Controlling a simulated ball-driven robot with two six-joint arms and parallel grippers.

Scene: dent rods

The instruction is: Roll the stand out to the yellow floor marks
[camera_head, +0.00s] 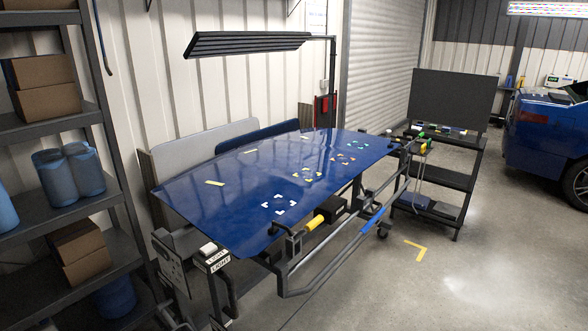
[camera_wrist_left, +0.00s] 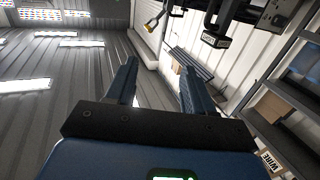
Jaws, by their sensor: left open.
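The stand (camera_head: 288,292) is a dark tubular frame on casters in the middle of the head view. It carries a large glossy blue panel (camera_head: 240,185) with several small coloured corner marks. Other floor marks are not visible. My left gripper (camera_wrist_left: 158,66) shows in the left wrist view, its two fingers apart with nothing between them. My right gripper is in neither view.
A shelf (camera_head: 70,120) with boxes and blue containers stands at the left. A dark cart (camera_head: 435,180) stands close to the stand's right end, with a blue car (camera_head: 545,135) beyond. A lamp (camera_head: 245,43) overhangs the panel. Open floor (camera_head: 490,270) lies at the front right.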

